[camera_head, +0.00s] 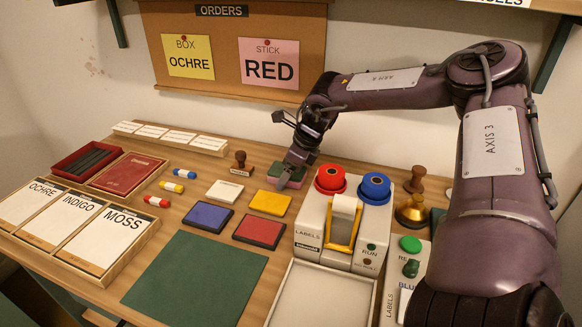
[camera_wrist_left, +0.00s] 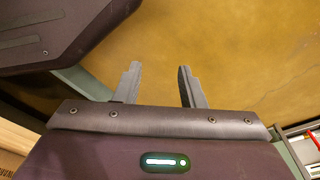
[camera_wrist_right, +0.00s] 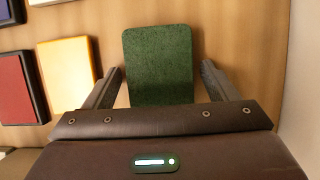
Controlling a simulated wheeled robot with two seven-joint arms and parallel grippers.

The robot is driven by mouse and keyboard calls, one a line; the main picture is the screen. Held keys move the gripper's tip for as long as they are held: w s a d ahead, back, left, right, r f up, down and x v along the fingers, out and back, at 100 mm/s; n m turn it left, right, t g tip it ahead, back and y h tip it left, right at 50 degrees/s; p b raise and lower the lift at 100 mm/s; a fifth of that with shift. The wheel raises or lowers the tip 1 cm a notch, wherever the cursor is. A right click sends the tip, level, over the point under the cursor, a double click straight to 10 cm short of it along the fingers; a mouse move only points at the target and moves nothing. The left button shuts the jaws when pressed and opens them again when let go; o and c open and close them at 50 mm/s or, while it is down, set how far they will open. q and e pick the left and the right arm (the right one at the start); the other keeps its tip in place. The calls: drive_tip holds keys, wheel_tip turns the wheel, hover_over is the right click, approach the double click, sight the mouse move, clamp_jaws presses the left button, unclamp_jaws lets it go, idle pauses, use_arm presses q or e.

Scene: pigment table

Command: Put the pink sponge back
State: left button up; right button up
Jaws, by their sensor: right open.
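The sponge (camera_head: 295,174) lies on the table behind the yellow pad, left of the label machine. It has a green top and a pinkish lower edge; in the right wrist view only its green top (camera_wrist_right: 158,62) shows. My right gripper (camera_wrist_right: 162,70) is open over it, with one finger on each side and small gaps visible. In the head view the right wrist hides part of the sponge. My left gripper (camera_wrist_left: 160,69) is open and empty in the left wrist view, over a plain ochre surface; it is outside the head view.
The yellow pad (camera_head: 270,202), red pad (camera_head: 259,232) and a wooden stamp (camera_head: 240,164) lie near the sponge. The green mat (camera_head: 195,280) is bare.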

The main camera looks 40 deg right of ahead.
use_arm(q)
drive_tip(key=shift+r, duration=0.1)
use_arm(e)
drive_tip(key=shift+r, duration=0.15)
drive_tip(key=shift+r, duration=0.4)
use_arm(q)
drive_tip(key=shift+s+a+f+p, duration=0.1)
drive_tip(key=shift+s+f+p, duration=0.25)
drive_tip(key=shift+s, duration=0.25)
drive_tip(key=shift+s+a+f+p, duration=0.1)
drive_tip(key=shift+s+f+p, duration=0.25)
drive_tip(key=shift+s, duration=0.25)
use_arm(e)
drive_tip(key=v, duration=1.1)
drive_tip(key=shift+s, duration=0.2)
use_arm(q)
drive_tip(key=shift+w+d, duration=0.1)
drive_tip(key=shift+d, duration=0.05)
use_arm(e)
drive_tip(key=shift+d, duration=0.1)
